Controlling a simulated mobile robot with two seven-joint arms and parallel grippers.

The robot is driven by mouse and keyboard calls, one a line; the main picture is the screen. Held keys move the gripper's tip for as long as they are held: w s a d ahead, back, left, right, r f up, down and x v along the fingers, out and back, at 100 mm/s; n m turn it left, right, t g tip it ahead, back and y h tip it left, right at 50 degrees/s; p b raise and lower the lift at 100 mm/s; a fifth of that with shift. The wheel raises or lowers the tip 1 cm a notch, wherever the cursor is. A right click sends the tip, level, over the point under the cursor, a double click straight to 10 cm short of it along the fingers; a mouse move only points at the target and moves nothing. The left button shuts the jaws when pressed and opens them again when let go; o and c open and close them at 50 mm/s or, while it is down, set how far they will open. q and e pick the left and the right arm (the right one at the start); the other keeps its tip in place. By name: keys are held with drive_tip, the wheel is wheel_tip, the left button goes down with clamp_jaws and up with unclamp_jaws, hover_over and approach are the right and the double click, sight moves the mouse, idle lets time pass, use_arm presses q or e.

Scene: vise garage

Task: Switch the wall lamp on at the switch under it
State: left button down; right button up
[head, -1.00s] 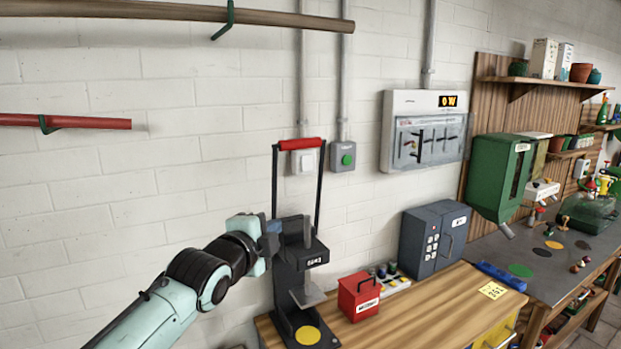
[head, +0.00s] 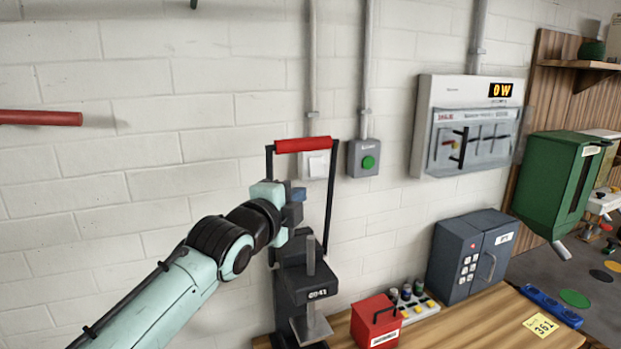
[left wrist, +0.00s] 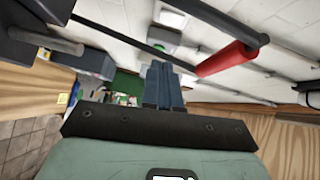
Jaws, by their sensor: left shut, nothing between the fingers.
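No wall lamp shows in either view. A white rocker switch (head: 316,165) is on the wall, partly behind the red-handled lever frame of a black press (head: 305,285). To its right is a grey box with a green button (head: 364,158). My left gripper (head: 297,194) is shut and empty, just below and left of the white switch in the head view, by the lever frame. In the left wrist view its shut fingers (left wrist: 163,72) point toward the wall, with the red handle (left wrist: 228,60) close on the right. My right gripper is not in view.
The press's red handle (head: 303,145) and dark side bars stand between my gripper and the wall. A red box (head: 376,322), a dark keypad safe (head: 470,252) and a panel reading 0 W (head: 468,125) are to the right. The wall at left is mostly clear.

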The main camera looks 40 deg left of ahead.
use_arm(q)
drive_tip(key=p, duration=0.3)
approach(312, 176)
drive_tip(key=w+d, duration=0.2)
drive_tip(key=w, duration=0.2)
drive_tip(key=w+a, duration=0.2)
drive_tip(key=shift+a+f, duration=0.2)
drive_tip(key=shift+a, duration=0.2)
drive_tip(key=shift+w+a, duration=0.15)
drive_tip(key=shift+w, duration=0.15)
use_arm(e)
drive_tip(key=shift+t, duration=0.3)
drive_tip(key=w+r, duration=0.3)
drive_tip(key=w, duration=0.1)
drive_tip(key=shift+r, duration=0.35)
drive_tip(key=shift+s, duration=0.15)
